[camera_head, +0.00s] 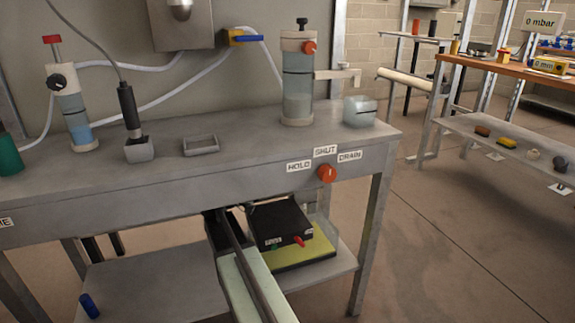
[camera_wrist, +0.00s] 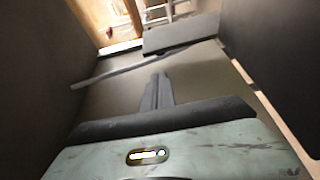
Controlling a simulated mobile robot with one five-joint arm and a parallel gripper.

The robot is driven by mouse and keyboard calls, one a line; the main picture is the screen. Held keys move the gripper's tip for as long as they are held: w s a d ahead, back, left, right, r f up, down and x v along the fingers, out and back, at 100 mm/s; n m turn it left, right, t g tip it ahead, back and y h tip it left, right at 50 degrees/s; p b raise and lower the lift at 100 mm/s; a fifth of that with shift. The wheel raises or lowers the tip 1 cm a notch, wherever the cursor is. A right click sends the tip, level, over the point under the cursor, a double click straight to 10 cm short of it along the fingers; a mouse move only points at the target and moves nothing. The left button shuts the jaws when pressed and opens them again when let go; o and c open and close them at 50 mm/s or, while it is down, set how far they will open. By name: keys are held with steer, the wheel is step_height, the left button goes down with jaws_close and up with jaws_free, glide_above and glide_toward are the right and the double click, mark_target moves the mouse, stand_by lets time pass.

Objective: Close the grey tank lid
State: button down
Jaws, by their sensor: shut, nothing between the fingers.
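I cannot pick out the grey tank lid with certainty. In the wrist view a flat grey panel (camera_wrist: 182,34) lies beyond my fingers, and I cannot tell whether it is the lid. My gripper (camera_wrist: 160,78) is shut and empty there, pointing away over a plain grey-brown surface, with dark walls on both sides. In the head view my arm reaches in below the bench's front edge, and the fingertips are hard to make out there. A black box (camera_head: 280,222) with a red handle (camera_head: 299,241) stands right of my arm on the lower shelf.
The grey bench (camera_head: 230,170) stands above my arm and carries several vessels. An orange knob (camera_head: 327,173) projects from its front beside the labels. A blue cylinder (camera_head: 89,305) is on the lower shelf (camera_head: 150,290) at left.

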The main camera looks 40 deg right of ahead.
steer(key=d, duration=1)
